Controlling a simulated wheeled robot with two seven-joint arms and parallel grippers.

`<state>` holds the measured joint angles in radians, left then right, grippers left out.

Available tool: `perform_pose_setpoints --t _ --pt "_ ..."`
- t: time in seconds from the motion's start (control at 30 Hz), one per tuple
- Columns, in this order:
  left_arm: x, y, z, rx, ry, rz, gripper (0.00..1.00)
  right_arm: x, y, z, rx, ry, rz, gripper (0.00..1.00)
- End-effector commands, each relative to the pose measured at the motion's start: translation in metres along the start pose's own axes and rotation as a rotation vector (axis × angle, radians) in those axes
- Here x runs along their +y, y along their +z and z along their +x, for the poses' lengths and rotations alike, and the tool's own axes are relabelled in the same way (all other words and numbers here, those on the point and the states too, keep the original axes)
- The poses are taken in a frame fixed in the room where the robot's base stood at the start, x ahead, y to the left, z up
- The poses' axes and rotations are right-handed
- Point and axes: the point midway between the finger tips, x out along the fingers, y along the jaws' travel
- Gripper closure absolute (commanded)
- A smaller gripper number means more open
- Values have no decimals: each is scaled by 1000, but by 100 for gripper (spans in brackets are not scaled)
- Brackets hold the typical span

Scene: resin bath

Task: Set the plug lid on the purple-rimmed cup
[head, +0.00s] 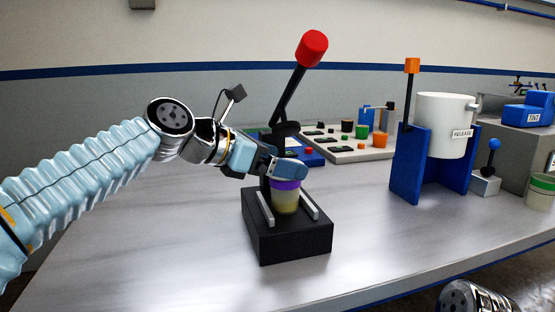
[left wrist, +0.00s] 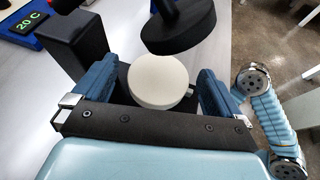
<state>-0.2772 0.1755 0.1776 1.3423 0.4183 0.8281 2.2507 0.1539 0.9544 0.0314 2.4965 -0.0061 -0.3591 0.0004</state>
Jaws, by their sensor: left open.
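The purple-rimmed cup (head: 286,200), with a pale yellowish body, stands upright between two light rails on the black base of a lever press. My left gripper (head: 286,171) is right above and around the cup's top. In the left wrist view the round off-white plug lid (left wrist: 158,82) lies between the open blue fingers of my left gripper (left wrist: 161,90), with gaps at both sides. The lid covers the cup's mouth from above; the purple rim is hidden there. How deep the lid sits cannot be told. My right gripper is out of view.
The press's black round plate (left wrist: 180,28) hangs close to the lid; its lever has a red knob (head: 312,48). Behind is a board with small parts (head: 345,153). A white pot (head: 440,122) in a blue stand is at right. The table's front left is clear.

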Motion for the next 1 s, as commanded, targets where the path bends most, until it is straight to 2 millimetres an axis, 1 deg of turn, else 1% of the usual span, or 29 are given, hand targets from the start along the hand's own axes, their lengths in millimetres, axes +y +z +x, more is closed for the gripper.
perform_pose_setpoints --t 0.17,0.27,0.37,0.6,0.7,0.83,1.0 --pt "0 2 -1 0 0 0 1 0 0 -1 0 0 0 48" --pt "1 13 -5 -2 0 1 1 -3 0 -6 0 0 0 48" --pt "2 11 -22 -2 4 0 1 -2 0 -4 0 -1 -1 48" --pt "1 12 -80 -2 3 0 1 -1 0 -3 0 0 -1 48" --pt "1 11 -100 -2 4 0 1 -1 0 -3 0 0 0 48" --pt "1 11 -117 -1 1 0 1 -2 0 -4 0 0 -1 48" --pt "1 11 -125 -1 0 0 1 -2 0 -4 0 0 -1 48"
